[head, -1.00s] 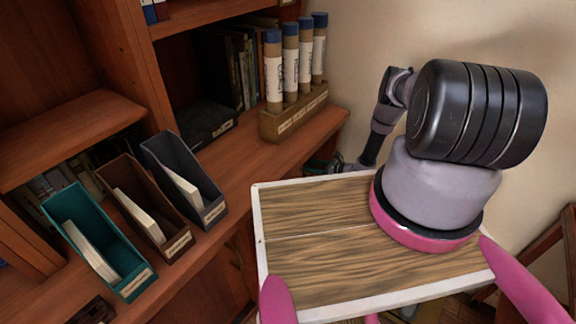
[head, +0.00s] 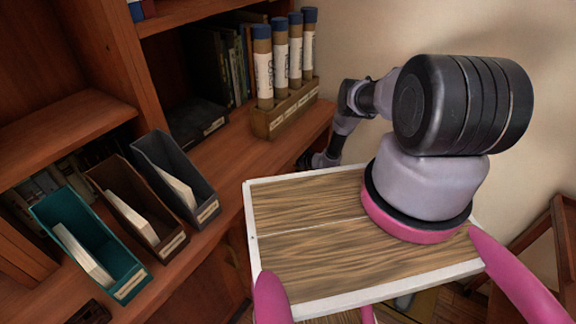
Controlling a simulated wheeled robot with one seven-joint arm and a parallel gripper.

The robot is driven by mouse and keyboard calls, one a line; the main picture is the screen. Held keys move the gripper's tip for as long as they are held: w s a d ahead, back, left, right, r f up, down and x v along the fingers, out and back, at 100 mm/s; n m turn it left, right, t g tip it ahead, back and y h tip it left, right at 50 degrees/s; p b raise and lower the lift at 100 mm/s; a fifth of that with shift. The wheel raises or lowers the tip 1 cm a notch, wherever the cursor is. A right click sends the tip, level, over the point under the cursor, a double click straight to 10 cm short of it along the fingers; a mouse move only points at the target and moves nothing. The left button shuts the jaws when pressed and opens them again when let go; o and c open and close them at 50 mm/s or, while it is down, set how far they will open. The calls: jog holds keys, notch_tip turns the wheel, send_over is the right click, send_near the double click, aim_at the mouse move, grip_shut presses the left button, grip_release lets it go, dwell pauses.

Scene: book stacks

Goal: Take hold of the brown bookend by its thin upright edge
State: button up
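The brown bookend appears to be the brown box-shaped holder (head: 117,205) on the shelf at the left. It stands between a teal holder (head: 52,212) and a dark grey holder (head: 150,158), with white sheets or a booklet in it. Its front wall has a pale label and its thin upright walls show from above. My gripper (head: 305,160) is at the far end of my arm, at the shelf's front edge, well to the right of the brown holder and apart from it. It is small and dark, and its fingers cannot be made out.
A wooden rack (head: 268,122) with several blue-capped tubes stands at the back right of the shelf. A black box (head: 196,122) lies left of it. A wood-topped tray with a white rim (head: 250,225) fills the front middle. Bare shelf (head: 232,165) lies between holders and rack.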

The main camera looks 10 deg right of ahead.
grip_shut()
jog(key=shift+w+r, duration=0.1)
dwell(1.3)
